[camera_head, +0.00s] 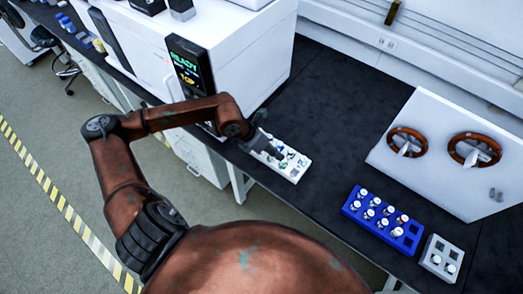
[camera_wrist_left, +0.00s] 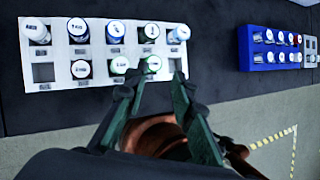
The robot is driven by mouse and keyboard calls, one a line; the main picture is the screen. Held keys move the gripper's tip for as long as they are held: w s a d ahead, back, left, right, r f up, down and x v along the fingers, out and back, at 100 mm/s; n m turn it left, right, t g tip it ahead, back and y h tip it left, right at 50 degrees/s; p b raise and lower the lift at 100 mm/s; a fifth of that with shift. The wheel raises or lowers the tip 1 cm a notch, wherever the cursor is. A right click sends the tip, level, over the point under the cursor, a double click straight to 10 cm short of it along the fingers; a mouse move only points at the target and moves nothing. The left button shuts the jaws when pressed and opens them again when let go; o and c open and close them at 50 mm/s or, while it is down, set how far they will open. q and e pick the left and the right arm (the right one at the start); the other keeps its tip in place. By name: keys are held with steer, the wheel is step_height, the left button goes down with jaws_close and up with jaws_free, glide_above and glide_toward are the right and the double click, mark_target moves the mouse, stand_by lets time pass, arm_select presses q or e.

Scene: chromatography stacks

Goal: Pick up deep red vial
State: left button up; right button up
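A white rack (camera_wrist_left: 60,52) with two rows of white-capped vials lies ahead of my left gripper (camera_wrist_left: 156,78); it also shows in the head view (camera_head: 297,176). The gripper is open and empty, its dark fingertips at the near row. A near-row vial (camera_wrist_left: 152,64) shows between the fingertips; I cannot tell whether they straddle it. A vial with a red tint (camera_wrist_left: 297,39) stands in the blue rack (camera_wrist_left: 246,50), at the far right; which vial is deep red is unclear. In the head view the left gripper (camera_head: 268,150) is over the white rack.
The blue rack (camera_head: 413,246) and a small grey rack (camera_head: 427,262) stand on the dark bench to the right. A white machine with a lit display (camera_head: 187,66) stands behind. A white panel with brown rings (camera_head: 440,135) is at right. Bare bench lies between.

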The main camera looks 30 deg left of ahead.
arm_select(q)
steer(key=a+f+y, duration=0.1)
steer(key=a, duration=0.2)
steer(key=w+a+y, duration=0.1)
steer(key=a, duration=0.1)
steer(key=w+a+f+y, duration=0.1)
steer(key=a, duration=0.2)
steer(key=shift+a+f+y, duration=0.3)
steer(key=x, duration=0.5)
steer(key=shift+s+a+f+b, duration=0.1)
steer(key=shift+f+b, duration=0.25)
steer(key=shift+f, duration=0.05)
steer(key=shift+c, duration=0.3)
jaws_close()
